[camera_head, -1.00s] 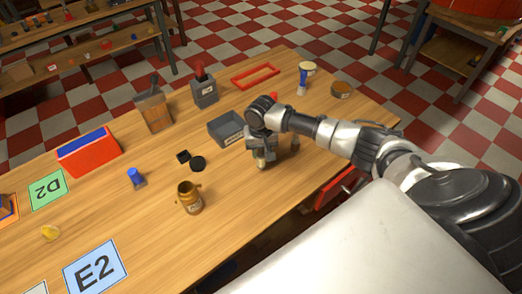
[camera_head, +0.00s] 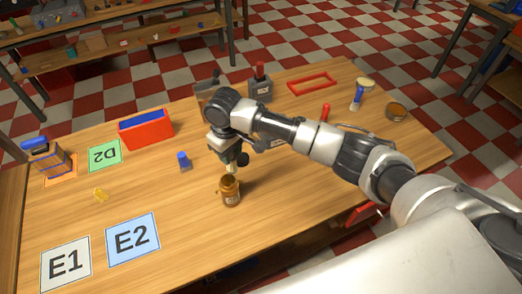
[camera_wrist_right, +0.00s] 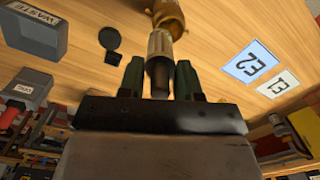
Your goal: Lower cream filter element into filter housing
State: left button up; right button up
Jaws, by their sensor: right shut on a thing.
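The amber-brown filter housing (camera_head: 231,193) stands upright on the table in the head view. It also shows at the top of the right wrist view (camera_wrist_right: 171,14). My right gripper (camera_wrist_right: 160,82) is shut on the dark stem of the cream filter element (camera_wrist_right: 159,45). In the head view my right gripper (camera_head: 228,163) points down over the housing, with the cream element's end close to the housing's mouth. I cannot tell whether that end is above the mouth or just inside it. My left gripper is not in view.
A black round lid (camera_wrist_right: 110,38) lies near the housing, beside a grey bin (camera_wrist_right: 32,30) marked WASTE. A small blue-topped piece (camera_head: 184,161), a red box (camera_head: 146,130) and cards E1 (camera_head: 66,264) and E2 (camera_head: 133,238) lie left. The front table is clear.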

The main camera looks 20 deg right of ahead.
jog(key=shift+s+a+r+n, duration=0.15)
jog(key=shift+a+r+n, duration=0.55)
jog(key=shift+a, duration=0.35)
jog(key=shift+r, duration=0.1)
notch_tip(320, 180, down, 5)
jog(key=shift+b, duration=0.3)
jog(key=shift+r, duration=0.1)
dwell(0.4)
jog(key=shift+p, duration=0.45)
